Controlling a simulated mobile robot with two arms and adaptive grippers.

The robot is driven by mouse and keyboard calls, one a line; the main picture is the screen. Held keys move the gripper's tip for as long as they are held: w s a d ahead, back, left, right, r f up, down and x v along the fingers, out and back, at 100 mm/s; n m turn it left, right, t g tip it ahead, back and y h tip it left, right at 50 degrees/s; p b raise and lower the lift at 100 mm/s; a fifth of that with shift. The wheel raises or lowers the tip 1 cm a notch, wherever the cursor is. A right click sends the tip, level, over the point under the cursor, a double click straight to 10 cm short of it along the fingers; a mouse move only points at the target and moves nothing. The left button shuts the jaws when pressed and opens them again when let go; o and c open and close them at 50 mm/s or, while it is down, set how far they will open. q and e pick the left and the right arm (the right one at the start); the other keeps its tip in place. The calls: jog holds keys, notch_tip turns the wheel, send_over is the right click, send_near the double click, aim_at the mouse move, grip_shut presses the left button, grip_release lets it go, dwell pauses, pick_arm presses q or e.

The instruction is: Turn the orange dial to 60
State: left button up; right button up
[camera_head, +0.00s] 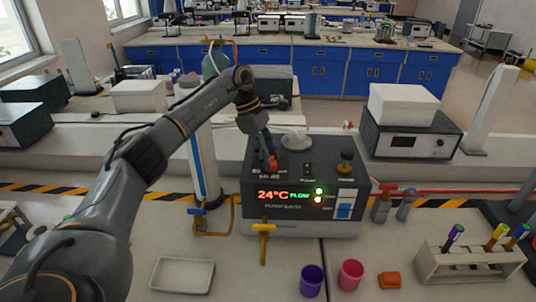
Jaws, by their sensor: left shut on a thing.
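A dark pump bath unit (300,218) stands on the bench in the middle. Its display reads 24°C beside the green word FLOW, with green and orange lights next to it. The orange dial (271,167) sits at the upper left of its sloped front, with small numbers around it; its pointer setting is too small to read. My left gripper (268,152) reaches down onto the dial from above and is shut on it, hiding much of it. My right gripper is not in view.
A black-and-brass knob (346,161), a blue rocker switch (343,211) and a yellow tap (264,240) are on the unit. A white tray (182,275), purple cup (312,280), pink cup (350,274) and tube rack (470,262) stand in front.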

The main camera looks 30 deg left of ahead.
pick_arm(q)
jog(key=o, duration=1.2)
jog(key=v, duration=1.2)
jog(key=shift+d, duration=0.1)
